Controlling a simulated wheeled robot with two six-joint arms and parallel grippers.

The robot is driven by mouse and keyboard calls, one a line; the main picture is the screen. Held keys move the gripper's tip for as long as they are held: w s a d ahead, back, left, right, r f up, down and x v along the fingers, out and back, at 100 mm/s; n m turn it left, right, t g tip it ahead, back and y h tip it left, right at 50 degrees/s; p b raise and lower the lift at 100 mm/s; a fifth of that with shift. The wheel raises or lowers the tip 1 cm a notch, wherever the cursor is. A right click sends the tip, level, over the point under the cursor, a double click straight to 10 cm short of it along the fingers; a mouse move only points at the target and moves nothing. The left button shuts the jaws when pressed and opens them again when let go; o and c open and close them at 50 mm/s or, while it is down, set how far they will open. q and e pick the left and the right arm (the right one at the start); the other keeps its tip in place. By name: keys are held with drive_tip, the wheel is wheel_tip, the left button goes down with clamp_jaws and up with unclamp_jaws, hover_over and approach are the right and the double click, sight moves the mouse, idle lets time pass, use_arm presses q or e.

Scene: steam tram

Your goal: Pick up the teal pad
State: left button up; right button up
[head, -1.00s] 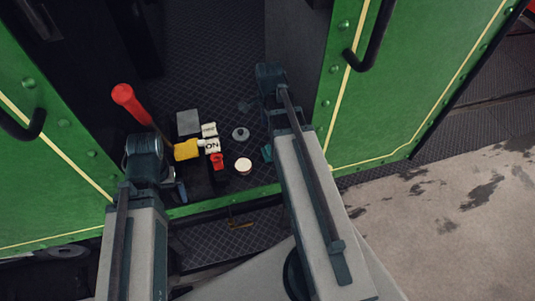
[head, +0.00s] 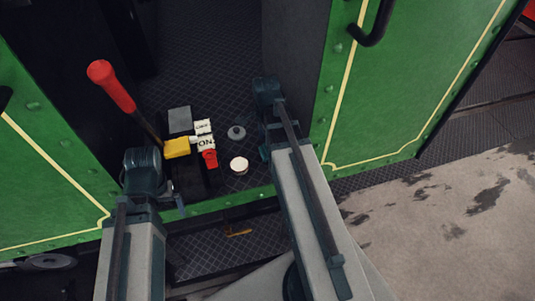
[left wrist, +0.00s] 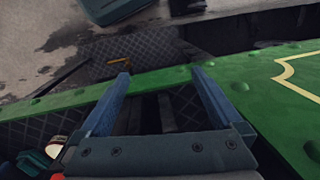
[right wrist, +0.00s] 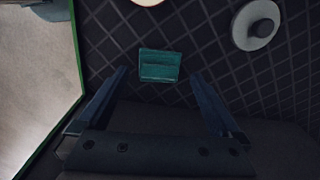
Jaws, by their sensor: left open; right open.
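The teal pad (right wrist: 159,65) is a small block with a ridge across it, lying on the dark diamond-plate floor in the right wrist view. In the head view only a sliver of teal (head: 264,152) shows beside my right arm, which hides the rest. My right gripper (right wrist: 158,74) is open and empty. In its own view the pad appears between its fingertips and a little past them; I cannot tell the height gap. My left gripper (left wrist: 161,74) is open and empty, over the green cab edge and step.
A grey knobbed disc (head: 237,132) and a white-topped cup (head: 239,165) stand left of the pad. Further left are a red-handled lever (head: 112,88), a yellow block (head: 177,148) and ON/OFF plates (head: 205,142). A green panel (head: 405,90) rises at right.

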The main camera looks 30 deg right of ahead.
sight(265, 149)
wheel_tip(265, 149, down, 4)
drive_tip(key=b, duration=0.3)
drive_tip(key=shift+a, duration=0.15)
drive_tip(key=shift+r, duration=0.1)
drive_tip(key=shift+c, duration=0.3)
drive_tip(key=c, duration=1)
drive_tip(key=shift+c, duration=0.2)
drive_tip(key=shift+r, duration=0.1)
wheel_tip(265, 149, up, 10)
drive_tip(key=p, duration=1)
